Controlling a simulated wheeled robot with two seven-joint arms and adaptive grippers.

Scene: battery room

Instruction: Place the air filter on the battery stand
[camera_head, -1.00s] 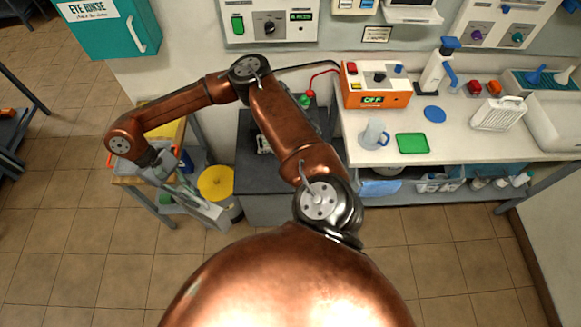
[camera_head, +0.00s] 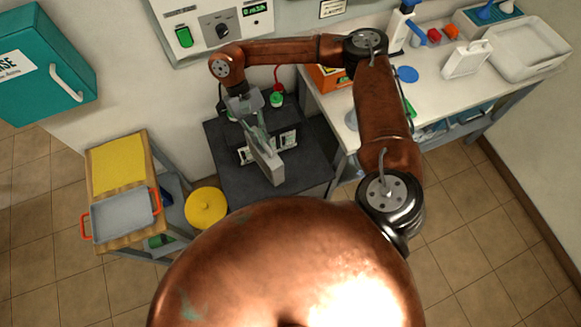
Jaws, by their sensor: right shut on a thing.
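My right gripper (camera_head: 253,125) is shut on the air filter (camera_head: 265,163), a thin pale grey slab. The slab hangs tilted below the fingers, over the dark battery stand (camera_head: 225,185). Part of its upper end is hidden by the fingers. Batteries with pale fronts (camera_head: 288,139) sit on the stand behind and beside the slab. I cannot tell whether the slab touches the stand's top. The near part of the stand's top is bare. My left gripper is not in view.
A wooden-topped cart with a yellow cloth (camera_head: 118,163) and a grey tray with orange handles (camera_head: 122,216) stands at the left. A yellow round lid (camera_head: 206,207) is between cart and stand. The white bench (camera_head: 435,85) with several items is at the right.

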